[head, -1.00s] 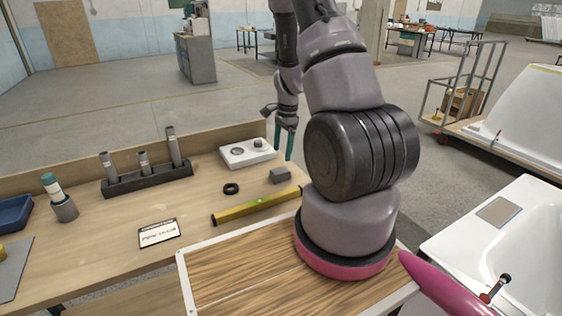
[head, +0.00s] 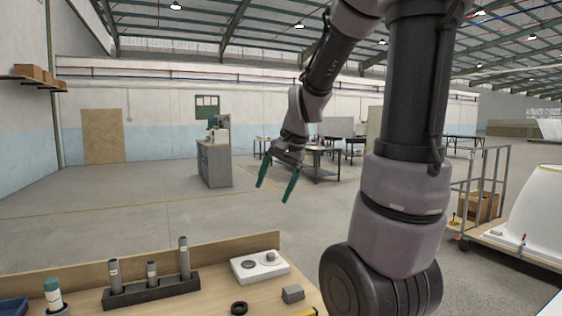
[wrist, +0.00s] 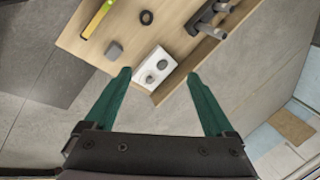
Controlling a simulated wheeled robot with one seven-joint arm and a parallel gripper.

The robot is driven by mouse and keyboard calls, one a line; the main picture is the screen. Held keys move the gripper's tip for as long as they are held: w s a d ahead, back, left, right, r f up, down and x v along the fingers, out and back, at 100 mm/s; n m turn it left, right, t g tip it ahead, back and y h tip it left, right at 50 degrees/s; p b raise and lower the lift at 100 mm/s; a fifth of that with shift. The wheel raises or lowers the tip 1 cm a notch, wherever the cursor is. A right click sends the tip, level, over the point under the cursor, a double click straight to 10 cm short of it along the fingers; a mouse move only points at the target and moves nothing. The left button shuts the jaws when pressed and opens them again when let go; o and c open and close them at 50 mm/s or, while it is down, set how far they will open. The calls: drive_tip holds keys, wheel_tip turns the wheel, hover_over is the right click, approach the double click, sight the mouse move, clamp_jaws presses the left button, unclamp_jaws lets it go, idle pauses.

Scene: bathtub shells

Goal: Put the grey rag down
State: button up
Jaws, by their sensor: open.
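A small grey, block-shaped thing (head: 292,293), which may be the folded grey rag, lies on the wooden bench in front of the white box. It also shows in the wrist view (wrist: 114,50), left of the white box and apart from the fingers. My gripper (head: 273,193) is in the air above the bench's far edge in the head view. Its two green fingers are spread, with nothing between them. In the wrist view my gripper (wrist: 158,73) is also open and empty, over the bench corner.
The bench (head: 215,305) holds a white box (head: 260,266) with round knobs, a black ring (head: 239,308), and a dark rack (head: 150,291) with several grey cylinders. A yellow level (wrist: 97,18) lies on it. A trolley (head: 485,200) and white tub stand right. Open floor lies behind the bench.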

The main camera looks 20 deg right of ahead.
drive_tip(key=s+a+r+n+t, duration=0.3)
drive_tip(key=s+r+n, duration=0.2)
drive_tip(key=s+r, duration=0.3)
drive_tip(key=s, duration=0.4)
drive_tip(key=shift+s+a+r, duration=0.2)
drive_tip(key=shift+s+r, duration=0.05)
drive_tip(key=shift+r, duration=0.1)
idle(0.4)
